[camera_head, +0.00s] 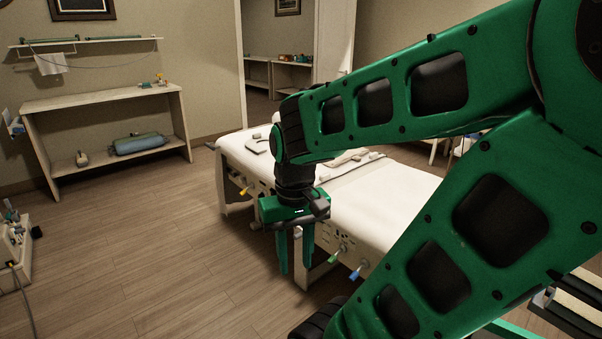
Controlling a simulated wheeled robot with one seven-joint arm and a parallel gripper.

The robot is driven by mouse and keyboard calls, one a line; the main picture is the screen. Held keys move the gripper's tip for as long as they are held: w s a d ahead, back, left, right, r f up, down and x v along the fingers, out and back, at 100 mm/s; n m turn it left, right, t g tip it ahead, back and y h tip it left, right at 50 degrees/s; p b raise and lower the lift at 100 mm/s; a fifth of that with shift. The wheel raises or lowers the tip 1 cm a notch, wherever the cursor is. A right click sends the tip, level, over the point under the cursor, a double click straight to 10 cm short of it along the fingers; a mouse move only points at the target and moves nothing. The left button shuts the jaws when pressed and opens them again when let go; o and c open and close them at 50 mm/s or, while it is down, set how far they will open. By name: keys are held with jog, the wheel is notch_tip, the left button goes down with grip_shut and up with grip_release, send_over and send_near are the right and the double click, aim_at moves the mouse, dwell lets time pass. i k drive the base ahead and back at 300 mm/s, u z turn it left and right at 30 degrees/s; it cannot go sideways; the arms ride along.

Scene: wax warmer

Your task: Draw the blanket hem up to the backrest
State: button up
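A long treatment bed stands in the middle, with a white blanket or cover (378,205) over its nearer right part. A line crosses the bed near a narrow strip (343,178), perhaps the blanket's hem; I cannot tell for sure. The bed's far left end (232,150) is light, and I cannot tell whether it is the backrest. My gripper (296,270) points down at the bed's near side, its two green fingers apart with nothing seen between them. It seems clear of the blanket. My arm hides much of the bed's middle and right.
Small coloured handles, one yellow (245,191) and one blue (357,272), stick out from the bed's near side. The wooden floor (150,250) at left is mostly clear.

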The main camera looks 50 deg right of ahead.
aim_at(326, 176)
jog(key=z, duration=0.3)
jog(key=i, duration=1.1)
jog(key=z, duration=0.9)
jog(key=i, duration=0.65)
jog(key=z, duration=0.45)
